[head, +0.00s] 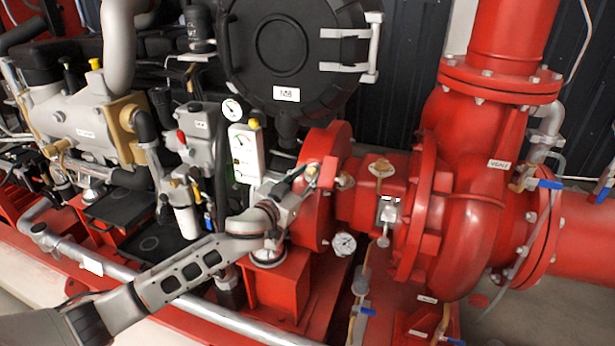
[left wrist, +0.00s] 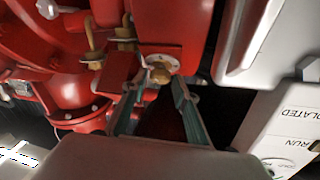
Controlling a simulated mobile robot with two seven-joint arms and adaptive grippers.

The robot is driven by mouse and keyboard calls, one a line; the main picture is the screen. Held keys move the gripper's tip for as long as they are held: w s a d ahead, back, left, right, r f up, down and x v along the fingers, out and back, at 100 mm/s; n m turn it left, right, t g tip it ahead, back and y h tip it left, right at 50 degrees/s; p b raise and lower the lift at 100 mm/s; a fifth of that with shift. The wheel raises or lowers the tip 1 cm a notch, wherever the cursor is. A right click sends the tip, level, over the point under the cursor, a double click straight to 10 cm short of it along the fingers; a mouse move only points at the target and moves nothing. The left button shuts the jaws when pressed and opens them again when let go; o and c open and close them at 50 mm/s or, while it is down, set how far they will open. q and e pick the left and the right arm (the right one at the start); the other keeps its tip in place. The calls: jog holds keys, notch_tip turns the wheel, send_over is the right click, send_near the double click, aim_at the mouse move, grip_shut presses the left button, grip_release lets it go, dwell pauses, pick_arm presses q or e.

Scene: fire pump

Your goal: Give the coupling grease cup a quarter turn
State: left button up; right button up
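The coupling grease cup, a small brass knob (left wrist: 160,73) on a pale round marked plate (left wrist: 157,63), sits on the red coupling housing (left wrist: 173,25) in the left wrist view. My right gripper is in neither view.
Other brass fittings (head: 380,167) stand on the red pump to the right. A pressure gauge (head: 344,244) hangs below the housing. A grey pipe (head: 190,292) runs along the front.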

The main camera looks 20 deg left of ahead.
pick_arm(q)
grip_shut()
jog(key=shift+r, duration=0.15)
jog(key=c, duration=0.8)
grip_release()
jog(key=m+h+p, duration=0.1)
jog(key=r+m+g+h+p, duration=0.1)
jog(key=m+p, duration=0.1)
jog(key=shift+w+a, duration=0.15)
jog(key=shift+a, duration=0.05)
jog(key=shift+m+g+h+p, duration=0.3)
jog(key=shift+m+h+p, duration=0.1)
jog(key=shift+m+p, duration=0.15)
jog(key=shift+f+m+p, duration=0.1)
jog(key=shift+m+p, duration=0.3)
jog(key=shift+m, duration=0.05)
jog(key=shift+f+m+g+h+p, duration=0.2)
jog(key=shift+m+g+h+p, duration=0.2)
jog(key=shift+h, duration=0.1)
jog(key=shift+f, duration=0.2)
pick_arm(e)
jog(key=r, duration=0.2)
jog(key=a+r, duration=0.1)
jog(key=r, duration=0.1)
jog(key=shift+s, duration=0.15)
